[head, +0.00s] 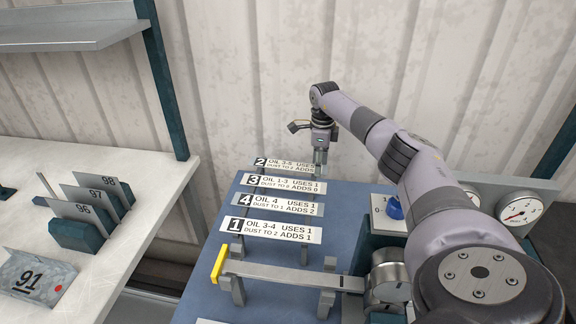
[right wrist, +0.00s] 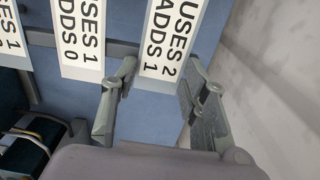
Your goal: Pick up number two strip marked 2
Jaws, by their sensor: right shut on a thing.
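The number two strip (head: 287,165), white with a black 2 at its left end, is the farthest in the row on the blue table (head: 262,253). My right gripper (head: 320,168) points down at its right end. In the right wrist view the fingers (right wrist: 160,88) stand on either side of the end of this strip (right wrist: 168,38), which reads USES 2, ADDS 1. The gripper is shut on it; the exact contact is hard to see. My left gripper is not in view.
Strips 3 (head: 283,184), 4 (head: 280,205) and 1 (head: 270,230) lie nearer in the row. In front is a metal bar with a yellow end (head: 219,264). A blue knob (head: 395,208) and gauges (head: 520,211) are at right. Numbered plates (head: 85,211) stand on the left table.

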